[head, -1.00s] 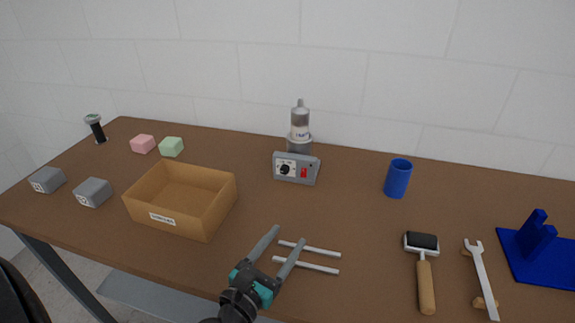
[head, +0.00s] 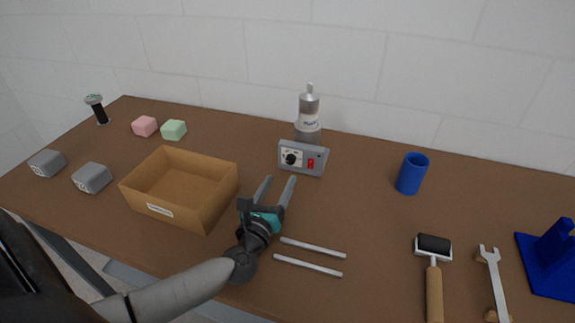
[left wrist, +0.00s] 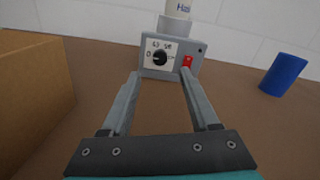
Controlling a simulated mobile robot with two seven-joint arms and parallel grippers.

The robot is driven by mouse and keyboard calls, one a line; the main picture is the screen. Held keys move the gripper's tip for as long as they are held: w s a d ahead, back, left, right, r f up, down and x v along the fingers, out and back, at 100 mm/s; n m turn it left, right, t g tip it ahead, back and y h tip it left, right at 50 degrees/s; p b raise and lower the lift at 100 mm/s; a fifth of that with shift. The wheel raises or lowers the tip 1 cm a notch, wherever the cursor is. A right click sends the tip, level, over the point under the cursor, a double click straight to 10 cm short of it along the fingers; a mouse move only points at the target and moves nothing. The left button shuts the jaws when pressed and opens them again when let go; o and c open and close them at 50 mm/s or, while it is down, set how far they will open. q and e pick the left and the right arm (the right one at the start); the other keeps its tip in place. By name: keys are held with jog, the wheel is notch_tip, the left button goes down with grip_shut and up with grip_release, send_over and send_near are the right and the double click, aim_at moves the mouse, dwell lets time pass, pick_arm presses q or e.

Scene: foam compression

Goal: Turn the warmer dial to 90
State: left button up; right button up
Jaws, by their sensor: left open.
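The warmer (head: 316,158) is a grey box at the back middle of the table. A black dial (head: 291,159) sits on a white plate at the left of its face, beside a red switch (head: 311,163). A bottle (head: 309,108) stands on the warmer behind the face. In the left wrist view the dial (left wrist: 159,58) shows marks around it, partly too small to read. My left gripper (head: 280,181) is open and empty, its fingers pointing at the warmer from a short way in front. The fingertips (left wrist: 159,75) appear below the warmer's face, apart from the dial. My right gripper is not seen.
A cardboard box (head: 212,209) stands left of my left gripper. Two pale rods (head: 310,257) lie just right of it. The table just before the warmer is clear.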

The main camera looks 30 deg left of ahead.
aim_at(290, 162)
pick_arm(q)
jog(key=shift+x, duration=3.6)
grip_shut()
